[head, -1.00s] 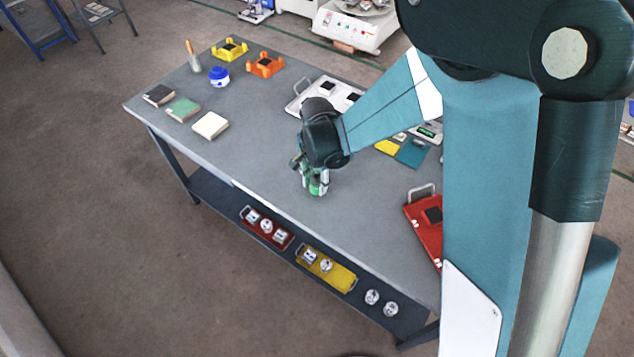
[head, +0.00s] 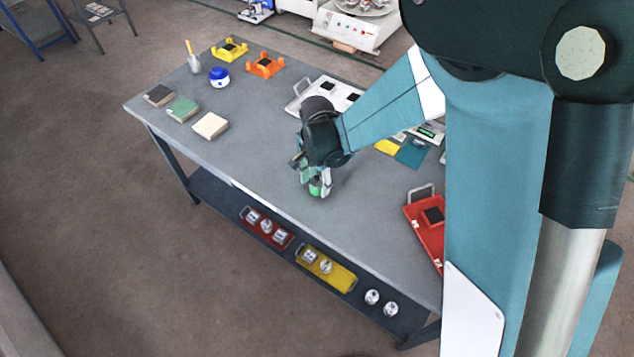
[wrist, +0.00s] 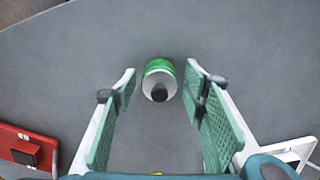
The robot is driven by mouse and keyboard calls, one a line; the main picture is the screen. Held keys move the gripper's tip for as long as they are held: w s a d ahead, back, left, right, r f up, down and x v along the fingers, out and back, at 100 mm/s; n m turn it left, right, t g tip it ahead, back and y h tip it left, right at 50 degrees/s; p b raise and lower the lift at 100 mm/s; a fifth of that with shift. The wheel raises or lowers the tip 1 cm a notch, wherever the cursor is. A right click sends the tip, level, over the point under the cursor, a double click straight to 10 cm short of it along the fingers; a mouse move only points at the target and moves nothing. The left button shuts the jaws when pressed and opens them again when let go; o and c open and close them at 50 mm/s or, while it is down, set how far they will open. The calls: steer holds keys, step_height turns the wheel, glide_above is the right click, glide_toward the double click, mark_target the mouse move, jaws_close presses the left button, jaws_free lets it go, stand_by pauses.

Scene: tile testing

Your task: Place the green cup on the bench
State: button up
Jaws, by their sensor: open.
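The green cup (wrist: 159,68) stands on the grey bench (wrist: 100,30), showing a green and white body and a dark round spot on top. It also shows in the head view (head: 318,188), partly covered by my gripper (head: 312,182). In the wrist view my gripper (wrist: 160,85) is open, with one green-padded finger on each side of the cup. Gaps show between the cup and both fingers, and the cup is near the fingertips. The bench (head: 250,170) also shows in the head view.
A red tray (head: 428,228) lies right of my gripper, and a white tray (head: 300,102) lies behind it. Tile blocks, including a beige one (head: 211,126), lie to the left. A blue-lidded jar (head: 219,77) stands further back. Bare bench lies around the cup.

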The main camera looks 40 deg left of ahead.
mark_target(320, 181)
step_height(320, 181, up, 12)
steer(key=shift+f, duration=0.2)
stand_by(0.4)
stand_by(0.6)
steer(key=w+d+r+t+y, duration=0.15)
steer(key=d+r, duration=0.35)
steer(key=d, duration=0.5)
steer(key=w+d+r+n+t, duration=0.1)
steer(key=w+d+r, duration=0.2)
steer(key=d+r, duration=0.5)
steer(key=w+d+r+t, duration=0.1)
steer(key=w+d+r, duration=0.15)
steer(key=d, duration=1.05)
steer(key=s+d+r+t, duration=0.1)
steer(key=s+d, duration=0.2)
steer(key=d, duration=0.6)
steer(key=s+d+r+n+t+h, duration=0.1)
steer(key=s+d, duration=0.3)
steer(key=d, duration=0.5)
steer(key=s+d+r+n+t, duration=0.1)
steer(key=s+d, duration=0.3)
steer(key=d, duration=0.5)
steer(key=shift+s+r+t, duration=0.2)
steer(key=shift+r+t, duration=0.1)
steer(key=shift+t, duration=0.05)
